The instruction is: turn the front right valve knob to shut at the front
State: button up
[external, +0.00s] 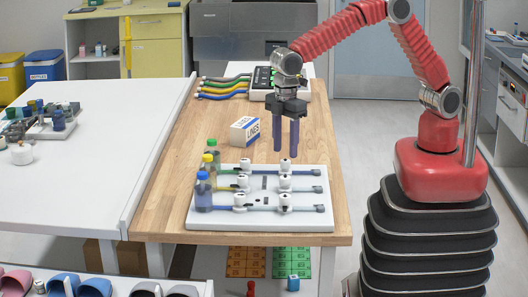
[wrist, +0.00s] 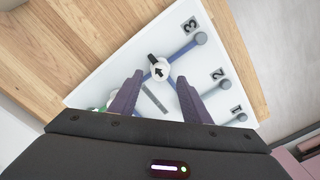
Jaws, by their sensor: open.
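The white valve board (external: 262,226) lies on the wooden table top. It carries rows of white knobs on pipes. The front right knob (external: 285,200) is white, in the row nearest the external camera. My gripper (external: 286,151) hangs fingers down above the back right part of the board, behind the front right knob and apart from it. It is open and empty. In the wrist view, one white knob with a black arrow and black tip (wrist: 159,70) shows between and beyond the fingers (wrist: 160,80). The rest of the board's near side is hidden by my gripper body there.
Bottles with blue (external: 203,190), yellow and green caps stand along the board's left edge. A white-and-blue box (external: 244,131) stands behind the board. A device with coloured hoses (external: 262,84) is at the back. Labels 1, 2 and 3 (wrist: 190,25) mark the pipe ends.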

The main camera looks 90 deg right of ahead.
aim_at(285, 160)
jog(key=shift+f, duration=2)
jog(key=c, duration=1)
jog(key=shift+c, duration=0.2)
